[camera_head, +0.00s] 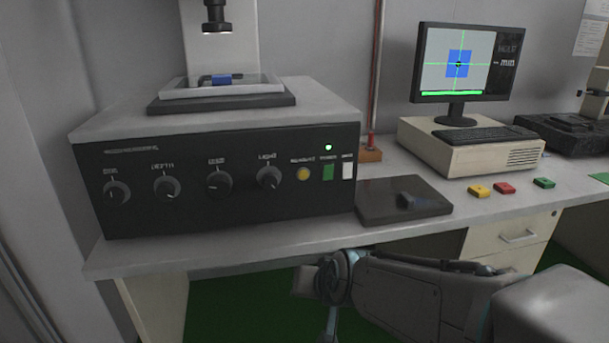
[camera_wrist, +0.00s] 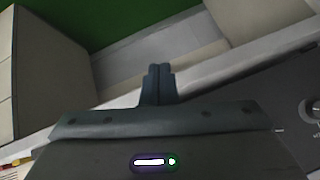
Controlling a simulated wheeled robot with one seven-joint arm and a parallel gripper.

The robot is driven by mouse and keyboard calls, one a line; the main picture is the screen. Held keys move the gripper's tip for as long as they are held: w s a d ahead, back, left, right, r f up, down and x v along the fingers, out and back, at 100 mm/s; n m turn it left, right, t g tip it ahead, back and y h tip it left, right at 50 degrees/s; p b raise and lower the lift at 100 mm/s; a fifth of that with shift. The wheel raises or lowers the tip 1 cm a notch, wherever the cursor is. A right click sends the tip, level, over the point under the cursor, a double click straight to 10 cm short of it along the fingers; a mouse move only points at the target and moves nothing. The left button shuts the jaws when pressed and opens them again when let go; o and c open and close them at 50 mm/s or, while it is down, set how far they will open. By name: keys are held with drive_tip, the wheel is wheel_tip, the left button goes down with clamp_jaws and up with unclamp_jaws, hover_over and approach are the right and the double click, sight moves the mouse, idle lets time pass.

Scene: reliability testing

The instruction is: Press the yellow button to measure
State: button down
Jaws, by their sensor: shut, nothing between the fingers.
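The yellow button (camera_head: 303,174) is a small round button on the dark front panel of the measuring machine (camera_head: 230,187), right of the knobs and left of a green switch (camera_head: 328,172). My arm reaches in at the lower right of the head view, below the desk's front edge. The gripper's fingers are hard to make out there. In the wrist view my gripper (camera_wrist: 158,71) has its two fingers together, with nothing between them. It is apart from the panel, and the yellow button does not show in the wrist view.
A dark pad (camera_head: 378,212) lies on the desk right of the machine. Yellow, red (camera_head: 504,188) and green blocks lie on the right part of the desk. A monitor (camera_head: 465,62) stands on a beige case. The desk's front edge (camera_head: 240,257) lies above my arm in the picture.

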drive_tip(key=s+d+f+g+h, duration=0.3)
drive_tip(key=s+d+g, duration=0.3)
drive_tip(key=s+d, duration=0.5)
drive_tip(key=d+f, duration=0.1)
drive_tip(key=d, duration=0.2)
drive_tip(key=shift+s+d, duration=0.15)
drive_tip(key=shift+s, duration=0.25)
